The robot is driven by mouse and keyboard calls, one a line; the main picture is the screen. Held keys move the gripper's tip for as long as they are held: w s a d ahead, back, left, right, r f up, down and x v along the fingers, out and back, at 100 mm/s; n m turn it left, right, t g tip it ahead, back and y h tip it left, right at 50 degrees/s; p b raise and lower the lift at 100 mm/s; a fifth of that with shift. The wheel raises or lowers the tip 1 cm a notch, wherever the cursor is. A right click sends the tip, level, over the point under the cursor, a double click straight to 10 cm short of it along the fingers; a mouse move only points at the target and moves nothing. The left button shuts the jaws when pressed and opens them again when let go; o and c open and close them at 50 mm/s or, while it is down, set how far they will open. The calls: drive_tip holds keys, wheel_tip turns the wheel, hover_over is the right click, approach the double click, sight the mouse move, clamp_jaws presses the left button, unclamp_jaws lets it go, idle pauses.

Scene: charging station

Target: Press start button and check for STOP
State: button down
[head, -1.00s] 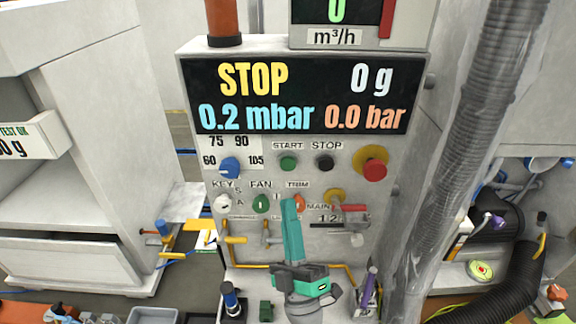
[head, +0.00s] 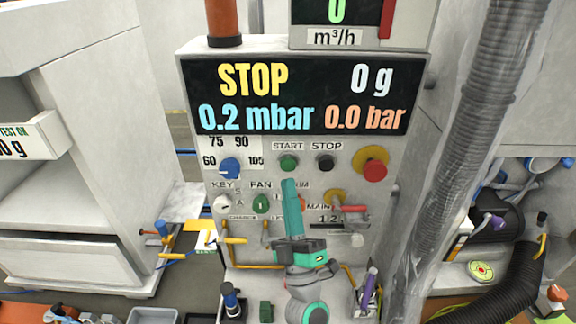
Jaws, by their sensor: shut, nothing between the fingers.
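The green START button (head: 288,163) sits on the upright grey control panel (head: 225,145), under its START label. The black STOP button (head: 326,163) is to its right. The display (head: 300,95) above reads STOP in yellow, with 0 g, 0.2 mbar and 0.0 bar. My gripper (head: 289,184) is shut and empty, its teal fingers together and pointing up, with the tips just below the START button in the picture. Whether the tips touch the panel cannot be told. My gripper covers part of the TRIM label and the orange knob there.
A red emergency button (head: 374,170) is at the panel's right. A blue knob (head: 230,168) and a green FAN knob (head: 261,204) are at left. Yellow valve levers (head: 233,240) stick out lower down. A thick grey hose (head: 470,130) runs down the right side.

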sight(287, 160)
drive_tip(key=shift+w, duration=1.75)
drive_tip(key=shift+w, duration=0.15)
idle(0.7)
drive_tip(key=shift+w, duration=0.35)
drive_tip(key=shift+s, duration=0.15)
drive_tip(key=shift+w, duration=0.55)
idle(0.4)
drive_tip(key=shift+s, duration=0.9)
